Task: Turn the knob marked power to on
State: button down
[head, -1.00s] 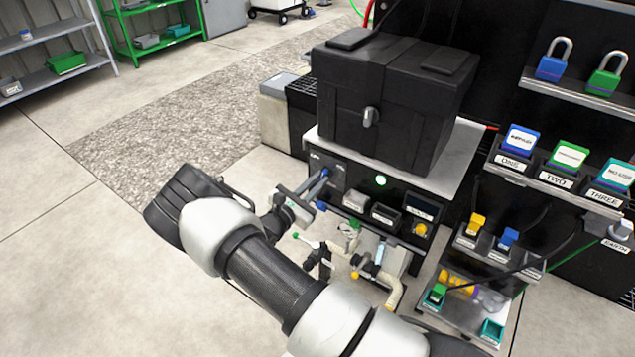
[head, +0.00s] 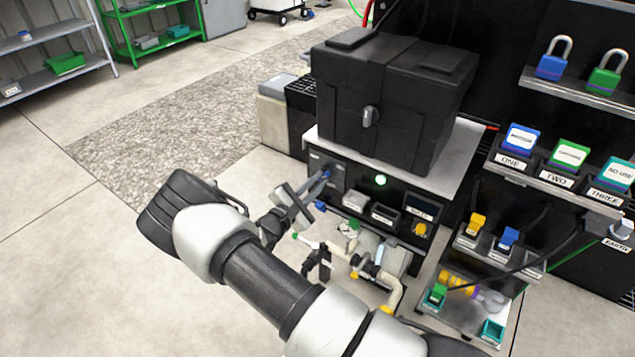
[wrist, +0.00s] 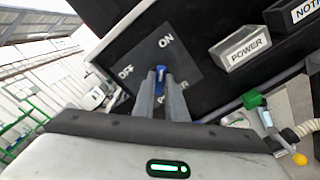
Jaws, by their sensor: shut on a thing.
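The power knob is a small blue knob (wrist: 160,73) on a dark panel (wrist: 187,62) lettered OFF and ON, with the word POWER partly hidden behind my fingers. My gripper (wrist: 160,80) is shut on the blue knob, its two grey fingers on either side of it. In the head view my gripper (head: 324,177) reaches the left part of the black cabinet front, where a bit of the blue knob (head: 327,174) shows. In the wrist view the camera is rolled, so the panel looks tilted. The knob's exact pointing direction is hard to tell.
A POWER label holder (wrist: 238,47) sits beside the panel. A large black box (head: 385,105) stands on top. Pipes and valves (head: 365,268) lie below my gripper. Open floor (head: 75,255) lies to the left.

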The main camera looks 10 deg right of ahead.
dwell(0.3)
jog(key=c, duration=1.8)
grip_release()
jog(key=p+v, duration=0.2)
jog(key=v, duration=1.5)
jog(key=shift+s+a+p, duration=0.2)
jog(key=shift+p, duration=0.2)
jog(key=shift+r, duration=0.1)
